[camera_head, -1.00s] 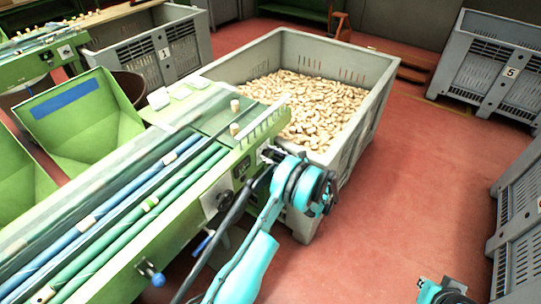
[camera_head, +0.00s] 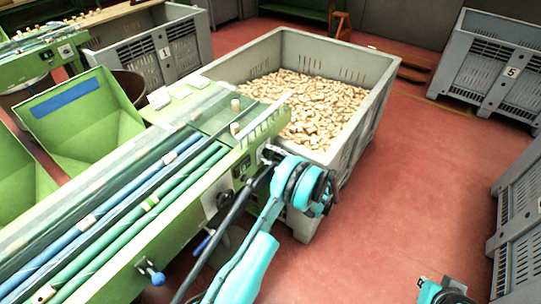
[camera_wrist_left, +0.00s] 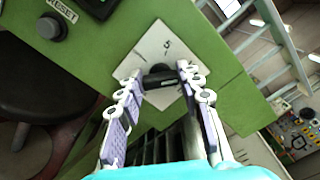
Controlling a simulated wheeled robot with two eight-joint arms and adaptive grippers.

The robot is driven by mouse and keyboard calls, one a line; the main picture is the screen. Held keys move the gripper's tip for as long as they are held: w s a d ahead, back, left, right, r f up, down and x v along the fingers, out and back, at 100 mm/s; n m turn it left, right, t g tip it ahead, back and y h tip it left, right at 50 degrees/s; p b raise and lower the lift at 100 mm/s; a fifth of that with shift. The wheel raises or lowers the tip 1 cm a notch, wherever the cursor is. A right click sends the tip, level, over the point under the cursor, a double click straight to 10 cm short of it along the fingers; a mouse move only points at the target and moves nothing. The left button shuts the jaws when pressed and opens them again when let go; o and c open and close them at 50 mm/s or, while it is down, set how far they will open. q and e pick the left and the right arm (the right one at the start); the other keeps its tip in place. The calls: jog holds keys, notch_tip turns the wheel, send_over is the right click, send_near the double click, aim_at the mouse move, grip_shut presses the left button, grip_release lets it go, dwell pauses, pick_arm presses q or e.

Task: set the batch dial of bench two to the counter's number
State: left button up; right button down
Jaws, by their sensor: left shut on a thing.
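The batch dial shows in the left wrist view as a black knob (camera_wrist_left: 159,74) on a white plate (camera_wrist_left: 150,48) with a 5 and tick marks. My left gripper (camera_wrist_left: 158,79) is shut on this knob, one finger at each side. In the head view my left gripper (camera_head: 268,153) is at the front side of the green bench (camera_head: 118,272), near its far end. The knob is hidden there, and I cannot read the counter's number. Of my right arm only a teal and black part shows at the bottom right; its gripper is out of view.
A RESET button (camera_wrist_left: 50,27) sits left of the dial. A grey crate (camera_head: 362,125) full of corks stands close behind the bench end. Blue and green rails with corks run along the bench. A crate marked 5 (camera_head: 480,75) stands at the right. Red floor (camera_head: 420,180) between is clear.

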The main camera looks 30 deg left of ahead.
pick_arm(q)
jog(key=shift+n, duration=0.5)
jog(key=o, duration=1.2)
jog(key=shift+c, duration=0.2)
jog(key=shift+d, duration=0.1)
jog(key=s+d, duration=0.1)
jog(key=d, duration=1)
jog(key=shift+d, duration=0.4)
